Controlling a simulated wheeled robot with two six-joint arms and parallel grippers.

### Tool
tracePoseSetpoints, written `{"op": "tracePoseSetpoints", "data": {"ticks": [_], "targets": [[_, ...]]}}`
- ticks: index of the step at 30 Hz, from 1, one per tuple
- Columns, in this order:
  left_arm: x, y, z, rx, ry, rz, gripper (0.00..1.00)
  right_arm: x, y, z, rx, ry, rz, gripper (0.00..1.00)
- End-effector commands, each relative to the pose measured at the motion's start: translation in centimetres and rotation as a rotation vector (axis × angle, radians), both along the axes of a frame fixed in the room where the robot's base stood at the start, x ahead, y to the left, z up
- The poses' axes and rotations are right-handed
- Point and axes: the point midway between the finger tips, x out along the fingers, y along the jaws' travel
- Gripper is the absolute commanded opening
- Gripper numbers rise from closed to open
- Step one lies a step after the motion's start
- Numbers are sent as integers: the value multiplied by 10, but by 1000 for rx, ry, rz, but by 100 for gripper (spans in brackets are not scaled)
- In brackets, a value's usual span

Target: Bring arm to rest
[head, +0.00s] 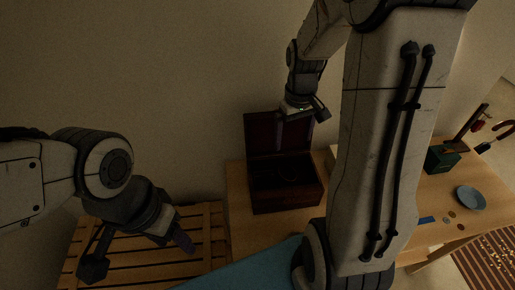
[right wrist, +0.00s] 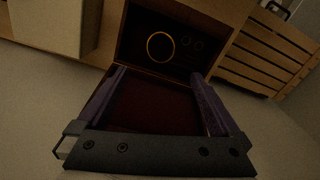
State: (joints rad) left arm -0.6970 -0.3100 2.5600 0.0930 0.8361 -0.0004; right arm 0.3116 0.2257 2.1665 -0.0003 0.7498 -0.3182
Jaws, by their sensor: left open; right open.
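My left gripper (head: 140,252) is open and empty in the head view. It hangs at the lower left, over or in front of a slatted wooden surface. My right gripper (head: 300,130) is open at the top middle, in front of the raised lid of a dark box. In the right wrist view my right gripper (right wrist: 157,76) shows two purple fingers spread wide with nothing gripped between them. The open dark wooden box (head: 287,206) stands on the table; its dark red lining (right wrist: 155,105) shows between the fingers. A gold ring shape (right wrist: 161,47) also shows there.
The wooden table (head: 245,225) carries a green box (head: 441,159), a blue-grey dish (head: 470,197) and small round pieces at the right. The slatted wooden surface (head: 210,262) is at lower left. My large arm link covers part of the table. A blue surface (head: 255,270) lies at the bottom.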

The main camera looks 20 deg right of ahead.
Motion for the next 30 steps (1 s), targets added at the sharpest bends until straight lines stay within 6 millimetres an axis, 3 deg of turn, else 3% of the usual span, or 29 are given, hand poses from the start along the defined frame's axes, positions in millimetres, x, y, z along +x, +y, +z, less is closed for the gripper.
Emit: {"op": "tracePoseSetpoints", "data": {"ticks": [6,8,11,15,18,21,25,30], "targets": [[0,0,0,0,0,0,56,0,7,2,1,-2,14,100],[0,0,0,0,0,0,56,-1,21,5,2,-5,39,100],[0,0,0,0,0,0,56,-9,63,15,9,-14,116,100],[0,0,0,0,0,0,56,-41,138,31,25,-29,269,100],[0,0,0,0,0,0,56,-76,182,39,42,-34,378,100],[0,0,0,0,0,0,56,-113,211,43,59,-36,476,100],[0,0,0,0,0,0,56,-151,231,46,77,-33,570,100],[0,0,0,0,0,0,56,-175,239,46,87,-29,626,100]]}}
